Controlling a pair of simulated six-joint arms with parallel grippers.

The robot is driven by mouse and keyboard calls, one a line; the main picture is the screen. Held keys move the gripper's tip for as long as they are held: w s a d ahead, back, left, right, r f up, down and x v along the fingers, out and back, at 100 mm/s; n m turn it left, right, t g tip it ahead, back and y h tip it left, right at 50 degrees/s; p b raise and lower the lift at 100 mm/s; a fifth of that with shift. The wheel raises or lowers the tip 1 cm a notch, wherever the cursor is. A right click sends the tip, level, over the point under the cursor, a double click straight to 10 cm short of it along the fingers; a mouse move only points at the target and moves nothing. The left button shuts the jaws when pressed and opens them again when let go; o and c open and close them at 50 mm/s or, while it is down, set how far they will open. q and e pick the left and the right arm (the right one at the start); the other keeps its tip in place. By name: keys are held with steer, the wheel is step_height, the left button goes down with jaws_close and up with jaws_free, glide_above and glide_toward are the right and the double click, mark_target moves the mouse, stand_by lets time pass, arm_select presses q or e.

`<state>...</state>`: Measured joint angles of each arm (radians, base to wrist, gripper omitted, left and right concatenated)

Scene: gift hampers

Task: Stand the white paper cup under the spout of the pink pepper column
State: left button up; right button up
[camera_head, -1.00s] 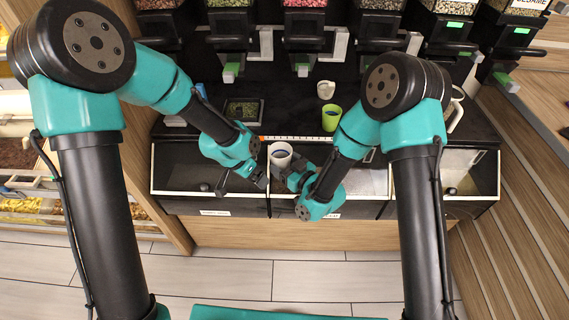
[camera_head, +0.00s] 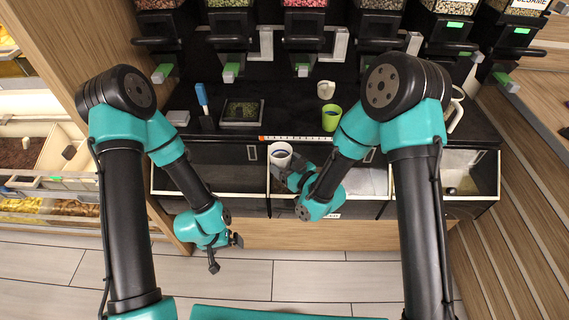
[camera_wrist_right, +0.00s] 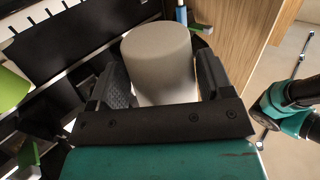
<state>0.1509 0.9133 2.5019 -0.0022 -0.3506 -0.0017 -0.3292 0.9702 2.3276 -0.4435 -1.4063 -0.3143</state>
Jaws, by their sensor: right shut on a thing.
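The white paper cup (camera_head: 280,154) is upright above the front bins, held by my right gripper (camera_head: 285,170). In the right wrist view the cup (camera_wrist_right: 160,62) fills the space between the two dark fingers of my right gripper (camera_wrist_right: 158,90). The pink pepper column (camera_head: 304,20) stands at the back, top middle, with its spout (camera_head: 303,69) over the black counter. The cup is in front of that spout and well apart from it. My left gripper (camera_head: 226,255) is open and empty, low in front of the counter over the floor.
A green cup (camera_head: 331,118) and a small white jug (camera_head: 326,90) stand on the counter right of the pepper spout. A scale (camera_head: 242,112) and a blue-handled tool (camera_head: 203,97) are at left. A marked strip (camera_head: 310,138) runs along the front edge.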

steer(key=w+d+f+m+t+h, duration=0.2)
steer(key=d+m+h, duration=0.1)
steer(key=d, duration=0.5)
steer(key=w+d+f+m+t+h, duration=0.2)
steer(key=d+h, duration=0.3)
steer(key=d, duration=0.4)
steer(key=w+d+f+m+t+h, duration=0.1)
steer(key=w+d+f+m+h, duration=0.1)
steer(key=d, duration=0.6)
steer(key=shift+w+d+f+m+t+h, duration=0.1)
steer(key=shift+w+m+t+h, duration=0.1)
steer(key=shift+w+m+h, duration=0.35)
steer(key=shift+w+d+f+m+t+h, duration=0.1)
steer(key=shift+w+m+t+h, duration=0.15)
steer(key=shift+m+h, duration=0.6)
steer(key=shift+a+r, duration=0.1)
steer(key=shift+a, duration=0.1)
steer(key=s+a+r+n+g+y, duration=0.1)
steer(key=s+a+r+n+y, duration=0.1)
steer(key=a, duration=0.3)
steer(key=s+a+r+n+g+y, duration=0.1)
steer(key=s+a+r+n+y, duration=0.1)
steer(key=a+r+n+y, duration=0.1)
steer(key=s+a+r+n+g+y, duration=0.2)
steer(key=a+r+n+y, duration=0.1)
steer(key=a+y, duration=0.3)
steer(key=shift+s+a+r, duration=0.25)
steer(key=shift+a+r, duration=0.35)
